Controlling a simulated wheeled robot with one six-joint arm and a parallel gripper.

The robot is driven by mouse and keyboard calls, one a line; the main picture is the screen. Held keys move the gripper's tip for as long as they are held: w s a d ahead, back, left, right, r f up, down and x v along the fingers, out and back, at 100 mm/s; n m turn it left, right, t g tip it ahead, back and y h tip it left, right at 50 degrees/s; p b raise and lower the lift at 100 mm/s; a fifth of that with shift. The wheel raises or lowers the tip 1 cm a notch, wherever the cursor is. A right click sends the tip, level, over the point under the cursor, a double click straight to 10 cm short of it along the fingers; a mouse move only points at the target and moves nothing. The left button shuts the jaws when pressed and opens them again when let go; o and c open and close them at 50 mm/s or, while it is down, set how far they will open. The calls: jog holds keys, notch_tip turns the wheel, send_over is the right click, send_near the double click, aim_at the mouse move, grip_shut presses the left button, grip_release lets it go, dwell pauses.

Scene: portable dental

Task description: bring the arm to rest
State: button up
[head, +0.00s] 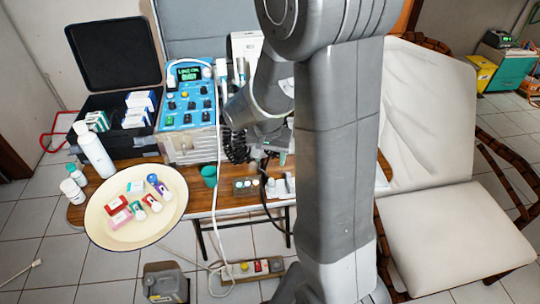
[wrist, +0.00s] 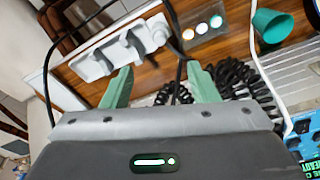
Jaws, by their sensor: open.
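My gripper (head: 277,158) is low over the wooden table, partly hidden behind my own arm in the head view. In the wrist view its two green fingertips (wrist: 160,80) stand well apart with nothing held between them. A black cable and the brown tabletop show beyond the fingers. My arm reaches down through the middle of the head view and hides part of the table.
Beside my gripper are a blue control unit (head: 188,105), a teal cup (head: 209,176), a small panel with round lights (wrist: 203,27), a white holder (wrist: 100,62) and coiled black cables (wrist: 243,82). A cream tray (head: 118,237) stands left, a reclined chair (head: 455,225) right.

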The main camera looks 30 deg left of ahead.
aim_at(272, 180)
dwell(0.4)
jog(key=f, duration=0.4)
jog(key=w+f, duration=0.1)
jog(key=f, duration=0.4)
jog(key=w+f, duration=0.1)
jog(key=f, duration=0.3)
jog(key=shift+a+f, duration=0.3)
